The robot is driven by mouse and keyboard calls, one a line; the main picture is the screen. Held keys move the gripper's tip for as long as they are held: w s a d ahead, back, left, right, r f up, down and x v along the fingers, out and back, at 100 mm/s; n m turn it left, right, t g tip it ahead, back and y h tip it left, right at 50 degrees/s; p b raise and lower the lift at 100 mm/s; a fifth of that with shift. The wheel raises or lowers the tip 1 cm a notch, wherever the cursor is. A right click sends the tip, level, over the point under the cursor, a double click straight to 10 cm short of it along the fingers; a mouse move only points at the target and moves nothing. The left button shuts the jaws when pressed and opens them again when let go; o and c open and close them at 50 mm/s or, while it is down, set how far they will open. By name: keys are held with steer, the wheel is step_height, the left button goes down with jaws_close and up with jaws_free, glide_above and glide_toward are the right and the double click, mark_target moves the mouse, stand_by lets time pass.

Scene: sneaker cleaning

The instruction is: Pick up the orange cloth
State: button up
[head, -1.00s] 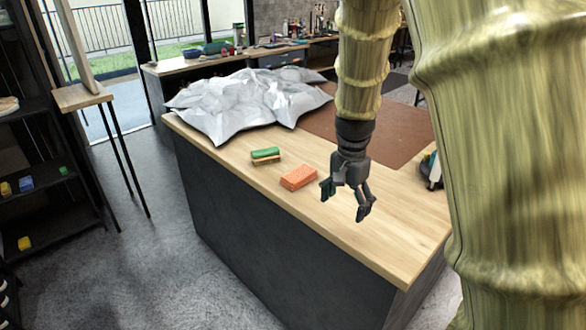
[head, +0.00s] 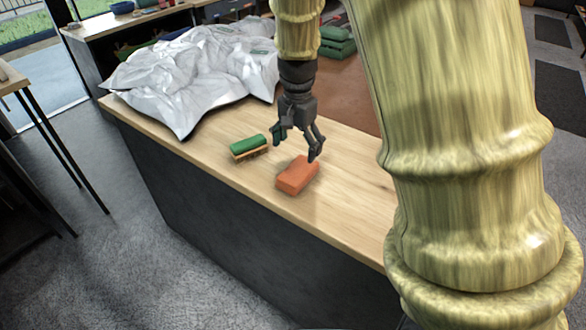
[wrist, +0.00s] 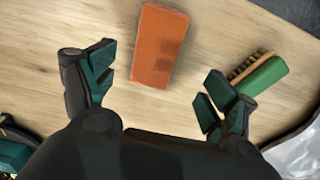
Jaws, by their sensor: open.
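The orange cloth (head: 297,175) is a folded, block-like orange piece lying flat on the wooden counter top. In the wrist view the orange cloth (wrist: 158,46) lies ahead of and between my fingers, nearer the top of the picture. My gripper (head: 298,150) is open and empty, above the counter just behind the cloth in the head view. In the wrist view my gripper (wrist: 155,92) shows both fingers spread wide, with wood between them. The fingers look apart from the cloth.
A green-topped brush (head: 249,147) lies left of the cloth and shows to the right in the wrist view (wrist: 262,76). A crumpled silvery sheet (head: 190,75) covers the counter's far left. A brown mat (head: 350,92) lies behind. Bare wood (head: 345,200) is clear at right.

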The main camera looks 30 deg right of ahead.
mark_target(298, 170)
step_height(298, 170, down, 3)
steer(key=shift+d+f, duration=0.1)
steer(key=shift+s+f+p, duration=0.15)
steer(key=shift+f+p, duration=0.2)
steer(key=shift+f, duration=0.15)
steer(key=shift+s+f+p, duration=0.2)
steer(key=shift+f+p, duration=0.25)
steer(key=shift+f, duration=1.85)
steer(key=c, duration=1.2)
steer(key=shift+r, duration=0.1)
